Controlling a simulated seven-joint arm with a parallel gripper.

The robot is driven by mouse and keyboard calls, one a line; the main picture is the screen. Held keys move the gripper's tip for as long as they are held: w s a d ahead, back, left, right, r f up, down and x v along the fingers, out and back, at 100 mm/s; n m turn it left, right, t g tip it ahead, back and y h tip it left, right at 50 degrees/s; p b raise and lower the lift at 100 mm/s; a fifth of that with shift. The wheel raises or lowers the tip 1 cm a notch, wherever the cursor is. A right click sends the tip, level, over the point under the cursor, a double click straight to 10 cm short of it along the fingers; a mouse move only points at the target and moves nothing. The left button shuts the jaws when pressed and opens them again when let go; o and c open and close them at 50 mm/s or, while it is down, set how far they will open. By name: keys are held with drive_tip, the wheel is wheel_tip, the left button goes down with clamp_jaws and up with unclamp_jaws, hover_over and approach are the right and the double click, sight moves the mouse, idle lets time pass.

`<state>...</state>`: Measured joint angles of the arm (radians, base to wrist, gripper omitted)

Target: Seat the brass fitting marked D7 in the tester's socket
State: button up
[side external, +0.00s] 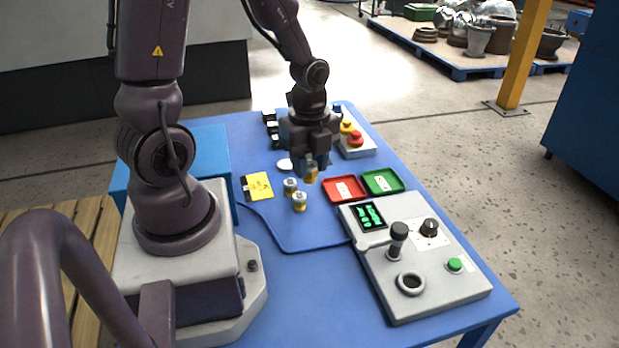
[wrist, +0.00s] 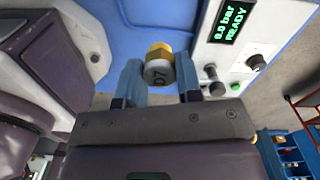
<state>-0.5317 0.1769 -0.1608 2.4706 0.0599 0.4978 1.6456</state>
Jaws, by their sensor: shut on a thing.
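The brass fitting marked D7 (wrist: 158,72) has a grey end face with D7 on it and a brass-yellow body. My gripper (wrist: 159,80) is shut on it, one blue finger on each side. In the side view my gripper (side external: 313,166) holds the fitting (side external: 311,174) above the blue table, behind two other fittings. The grey tester (side external: 425,283) stands at the front right, well away from the gripper. Its socket (side external: 410,283), a round ring with a dark hole, is empty. Its display (wrist: 231,20) reads 0.0 bar READY in the wrist view.
Two fittings (side external: 290,186) (side external: 300,202) stand on the table near a yellow card (side external: 257,186). A red tray (side external: 345,189) and a green tray (side external: 383,182) lie behind the tester. A black-knobbed lever (side external: 398,236) rises beside the socket. A red-button box (side external: 356,146) stands farther back.

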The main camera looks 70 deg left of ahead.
drive_tip(key=w+d+m, duration=0.3)
drive_tip(key=w+d, duration=0.4)
drive_tip(key=d, duration=0.2)
drive_tip(key=w+d+m, duration=0.3)
drive_tip(key=w+d, duration=0.3)
drive_tip(key=d, duration=0.4)
drive_tip(key=shift+w+d+f, duration=0.1)
drive_tip(key=shift+d+f, duration=0.05)
drive_tip(key=shift+f, duration=2.2)
drive_tip(key=shift+d+f, duration=0.15)
drive_tip(key=shift+f, duration=2.15)
drive_tip(key=shift+f, duration=0.95)
drive_tip(key=o, duration=1.4)
drive_tip(key=shift+o, duration=0.2)
drive_tip(key=shift+r, duration=0.1)
